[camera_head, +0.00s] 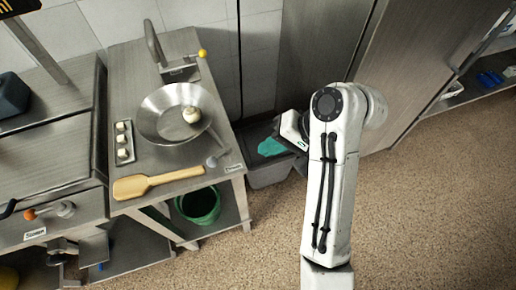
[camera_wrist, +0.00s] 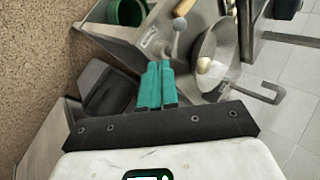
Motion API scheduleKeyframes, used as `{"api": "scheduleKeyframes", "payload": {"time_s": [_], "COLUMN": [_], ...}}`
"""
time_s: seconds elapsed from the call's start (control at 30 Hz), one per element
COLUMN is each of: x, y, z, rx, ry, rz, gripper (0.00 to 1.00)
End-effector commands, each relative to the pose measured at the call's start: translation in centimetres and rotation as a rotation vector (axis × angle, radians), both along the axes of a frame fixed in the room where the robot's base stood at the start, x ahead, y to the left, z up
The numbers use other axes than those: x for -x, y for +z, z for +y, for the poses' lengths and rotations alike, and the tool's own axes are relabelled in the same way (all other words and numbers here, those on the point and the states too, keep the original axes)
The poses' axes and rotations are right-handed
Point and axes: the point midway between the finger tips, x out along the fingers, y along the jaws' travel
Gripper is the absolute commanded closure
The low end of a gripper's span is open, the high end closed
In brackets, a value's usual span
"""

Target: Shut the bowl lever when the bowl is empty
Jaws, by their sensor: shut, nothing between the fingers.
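A wide metal bowl (camera_head: 160,128) is set in the steel counter, and it also shows in the wrist view (camera_wrist: 226,42). One pale round object (camera_head: 192,115) lies inside the bowl, towards its right side; it shows in the wrist view too (camera_wrist: 203,65). A short metal lever (camera_head: 214,159) with a rounded end sits at the front right of the bowl. Another angled lever with a yellow ball tip (camera_head: 203,53) stands behind it. My gripper (camera_head: 270,147), with teal fingers, is shut and empty, right of the counter and apart from the bowl. The fingers (camera_wrist: 158,68) are together.
A wooden paddle (camera_head: 158,183) lies along the counter's front, left of the short lever. A small block of several white knobs (camera_head: 123,143) stands left of the bowl. A green basket (camera_head: 198,205) is below the counter. A dark bin (camera_head: 270,172) is under my gripper. The floor in front is clear.

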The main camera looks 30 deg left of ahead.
Motion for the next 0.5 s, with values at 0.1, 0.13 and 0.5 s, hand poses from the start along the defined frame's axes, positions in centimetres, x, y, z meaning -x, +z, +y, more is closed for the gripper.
{"api": "scheduleKeyframes", "payload": {"time_s": [0.1,0.13,0.5], "x": [0.6,0.7,2.2], "y": [0.0,-0.2,-5.1], "z": [0.5,0.7,4.6], "rx": [0.001,0.001,0.003], "ry": [0.028,0.029,0.027], "rz": [0.010,0.011,0.012], "gripper": [1.00,1.00,1.00]}}
